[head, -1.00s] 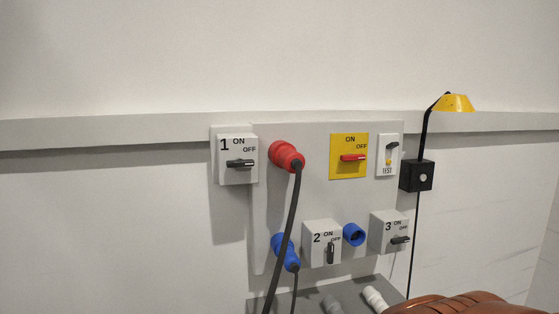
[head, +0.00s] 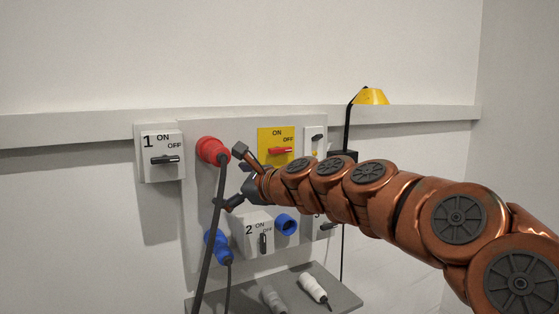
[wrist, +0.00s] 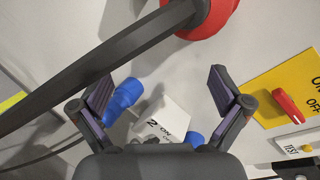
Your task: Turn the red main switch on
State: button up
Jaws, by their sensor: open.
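The red main switch (head: 281,150) sits on a yellow plate (head: 264,133) marked ON at the top and OFF at the right. Its red handle lies about level, on the OFF side. In the wrist view the red handle (wrist: 287,105) and part of the yellow plate (wrist: 262,88) show at the right edge, outside the fingers. My gripper (head: 232,176) is open and empty. It is left of and below the yellow plate in the head view, and appears apart from the switch. In the wrist view its fingers (wrist: 160,82) are spread wide.
A red plug (head: 213,150) with a thick black cable (head: 212,240) hangs close to my fingers. Box 1 (head: 160,143), box 2 (head: 252,232) and a blue plug (head: 217,246) are around. A yellow lamp (head: 370,97) stands right of the panel. The wall above is clear.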

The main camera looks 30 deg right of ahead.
aim_at(282, 151)
jog(key=w+d+r+m+t+h, duration=0.1)
jog(key=d+r+m+t+h, duration=0.15)
jog(key=d+m, duration=0.5)
jog(key=w+d+r+m+t+h, duration=0.1)
jog(key=d+r+m+h, duration=0.2)
jog(key=d, duration=0.8)
jog(key=shift+m+g, duration=0.25)
jog(key=shift+m, duration=0.1)
jog(key=shift+w+d+f+p, duration=0.1)
jog(key=shift+w+f+p, duration=0.15)
jog(key=shift+w, duration=0.95)
jog(key=shift+w+a+f+p, duration=0.1)
jog(key=shift+w+p, duration=0.1)
jog(key=shift+w, duration=0.95)
jog(key=shift+w+d+f+p, duration=0.1)
jog(key=shift+w+f+p, duration=0.15)
jog(key=shift+w, duration=0.95)
jog(key=c, duration=1.2)
jog(key=shift+o, duration=0.2)
